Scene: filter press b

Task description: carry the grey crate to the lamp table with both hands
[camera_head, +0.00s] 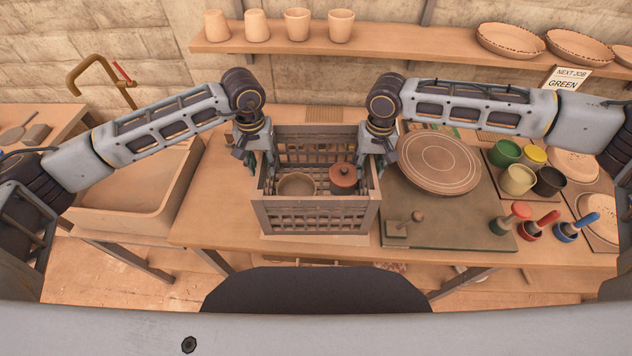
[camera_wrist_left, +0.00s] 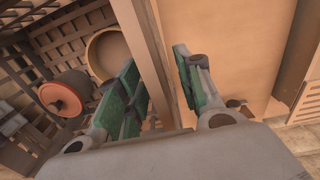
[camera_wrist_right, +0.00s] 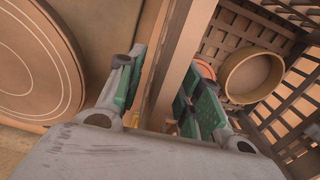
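The grey slatted crate (camera_head: 315,218) stands on the wooden worktable (camera_head: 215,215). In it are a tan bowl (camera_head: 296,184) and a red-brown lidded pot (camera_head: 342,178). My left gripper (camera_head: 256,160) is at the crate's left wall. In the left wrist view its fingers (camera_wrist_left: 162,85) stand apart on either side of that wall, with a gap showing. My right gripper (camera_head: 376,160) is at the right wall. In the right wrist view its fingers (camera_wrist_right: 160,85) also straddle the wall, apart. I see no lamp, so I cannot tell which table is the lamp table.
A round wheel disc (camera_head: 438,162) on a dark mat (camera_head: 440,215) lies right of the crate. Coloured cups (camera_head: 518,178) and stamps (camera_head: 535,225) stand further right. A sink (camera_head: 135,205) is at the left. A shelf (camera_head: 400,40) with pots runs along the wall behind.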

